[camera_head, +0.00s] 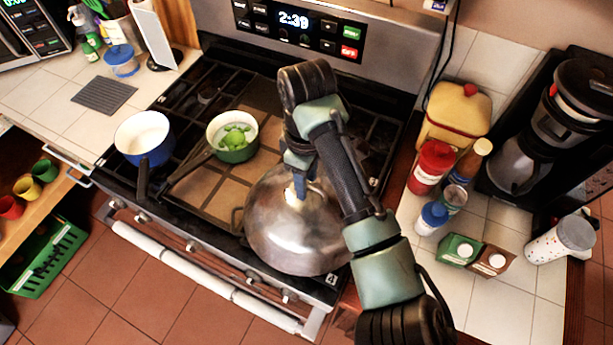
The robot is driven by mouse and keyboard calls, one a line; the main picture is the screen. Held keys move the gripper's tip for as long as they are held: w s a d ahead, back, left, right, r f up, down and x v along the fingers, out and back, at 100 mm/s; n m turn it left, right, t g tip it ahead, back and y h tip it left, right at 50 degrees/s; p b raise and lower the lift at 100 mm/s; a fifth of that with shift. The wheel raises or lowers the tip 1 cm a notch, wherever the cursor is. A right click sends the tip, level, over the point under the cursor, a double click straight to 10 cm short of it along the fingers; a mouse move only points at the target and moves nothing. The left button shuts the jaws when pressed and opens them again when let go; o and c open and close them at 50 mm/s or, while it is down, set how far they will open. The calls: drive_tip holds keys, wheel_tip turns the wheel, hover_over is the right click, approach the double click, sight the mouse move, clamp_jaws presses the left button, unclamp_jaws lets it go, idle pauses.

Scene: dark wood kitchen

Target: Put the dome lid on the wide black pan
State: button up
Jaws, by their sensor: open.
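The dome lid (285,240) is a large shiny metal dome at the front right of the stove. Its rim looks about level, and the right side is partly hidden by my arm. My gripper (297,188) is open at the top of the dome, close around or beside its knob; contact is not clear. A small dark loop shows at the dome's left edge and may be a handle of the wide black pan. The rest of the pan is hidden, so I cannot tell how the lid's rim sits on it.
A blue pot (145,138) and a green pot (232,137) with green food stand on the stove (215,193), left of the dome. Jars, a yellow container (455,115) and a coffee maker crowd the right counter. A grey mat (104,95) lies on the left counter.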

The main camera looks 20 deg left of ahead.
wheel_tip(320, 180, up, 12)
drive_tip(key=shift+r, duration=0.2)
idle(0.4)
idle(0.5)
